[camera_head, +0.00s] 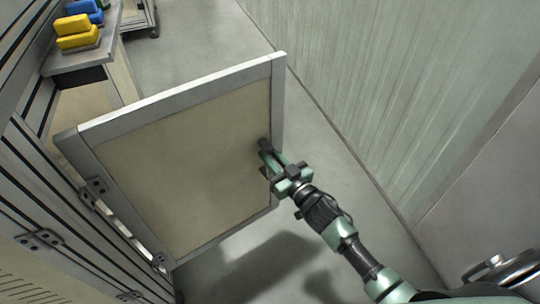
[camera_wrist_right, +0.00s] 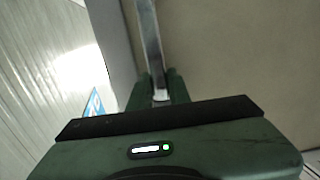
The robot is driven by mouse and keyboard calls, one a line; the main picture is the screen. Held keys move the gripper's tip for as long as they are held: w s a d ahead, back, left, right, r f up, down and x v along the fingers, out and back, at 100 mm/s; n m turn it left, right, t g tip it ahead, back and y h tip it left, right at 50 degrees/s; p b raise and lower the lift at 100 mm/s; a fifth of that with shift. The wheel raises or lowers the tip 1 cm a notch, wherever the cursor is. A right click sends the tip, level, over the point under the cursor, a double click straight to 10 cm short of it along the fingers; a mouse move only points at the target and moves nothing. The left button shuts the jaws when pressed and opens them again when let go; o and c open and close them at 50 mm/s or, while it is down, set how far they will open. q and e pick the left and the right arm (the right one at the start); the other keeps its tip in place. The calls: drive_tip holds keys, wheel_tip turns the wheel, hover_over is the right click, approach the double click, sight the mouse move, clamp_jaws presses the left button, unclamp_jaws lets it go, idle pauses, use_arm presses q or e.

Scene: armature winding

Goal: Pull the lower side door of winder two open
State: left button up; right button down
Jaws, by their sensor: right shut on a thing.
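The lower side door (camera_head: 185,160) of winder two is a beige panel in a grey metal frame. In the head view it stands swung out from the machine frame (camera_head: 60,190) at the left, on hinges (camera_head: 95,188) along its left edge. My right gripper (camera_head: 264,148) is at the door's free right edge, shut on the door's handle, which is mostly hidden by the fingers in the head view. In the right wrist view the handle (camera_wrist_right: 150,45) shows as a metal bar running between the fingers, beside the beige panel (camera_wrist_right: 230,50). My left gripper is not in view.
A grey wall (camera_head: 390,90) runs along the right, with open floor (camera_head: 190,40) between it and the door. A bench (camera_head: 85,58) with yellow blocks (camera_head: 77,38) and blue items stands at the upper left. A grey surface (camera_head: 490,180) is at the right.

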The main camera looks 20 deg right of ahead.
idle(0.9)
